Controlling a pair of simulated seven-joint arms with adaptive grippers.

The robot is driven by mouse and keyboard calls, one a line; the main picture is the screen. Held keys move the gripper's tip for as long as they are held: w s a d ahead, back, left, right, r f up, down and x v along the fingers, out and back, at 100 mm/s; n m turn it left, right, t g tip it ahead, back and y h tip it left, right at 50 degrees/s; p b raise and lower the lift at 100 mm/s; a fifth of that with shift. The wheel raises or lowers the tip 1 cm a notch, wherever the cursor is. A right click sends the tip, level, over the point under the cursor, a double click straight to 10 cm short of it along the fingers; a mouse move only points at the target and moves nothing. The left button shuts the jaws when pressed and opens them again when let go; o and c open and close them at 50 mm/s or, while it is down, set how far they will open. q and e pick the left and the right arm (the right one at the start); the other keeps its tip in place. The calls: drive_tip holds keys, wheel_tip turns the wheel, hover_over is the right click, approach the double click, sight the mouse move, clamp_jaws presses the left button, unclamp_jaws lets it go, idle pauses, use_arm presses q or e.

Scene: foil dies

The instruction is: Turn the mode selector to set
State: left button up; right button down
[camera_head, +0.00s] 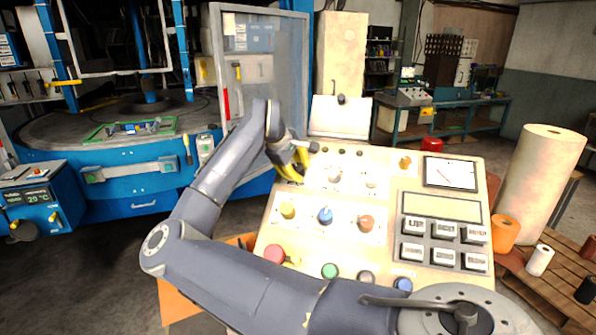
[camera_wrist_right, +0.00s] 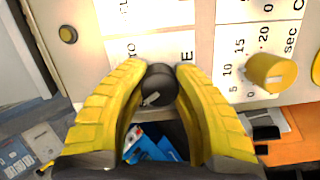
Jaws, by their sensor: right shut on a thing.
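A beige control panel (camera_head: 392,242) with several knobs and buttons fills the middle of the head view. My right gripper (camera_head: 295,166) is at the panel's upper left, its yellow fingers pointing onto it. In the right wrist view the fingers close on both sides of a black round knob (camera_wrist_right: 159,79) with a short white pointer mark, taken to be the mode selector. Parts of printed labels show around it, but no full word is readable. In the head view this knob is hidden by the gripper. My left gripper is not in view.
Near the held knob is a yellow knob (camera_wrist_right: 270,72) with a seconds scale; it also shows in the head view (camera_head: 288,210). Blue (camera_head: 325,215) and brown (camera_head: 366,223) knobs sit in the same row. A red button (camera_head: 275,254) is lower left. Keys and a meter (camera_head: 450,173) are right.

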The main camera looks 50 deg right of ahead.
drive_tip(key=shift+s+f+n, duration=0.15)
drive_tip(key=shift+n, duration=0.95)
drive_tip(key=shift+h, duration=0.3)
drive_tip(key=c, duration=0.9)
unclamp_jaws()
drive_tip(key=shift+c, duration=0.2)
drive_tip(key=shift+r, duration=0.2)
drive_tip(key=v, duration=1.1)
drive_tip(key=shift+a+r, duration=0.25)
drive_tip(key=shift+r, duration=0.05)
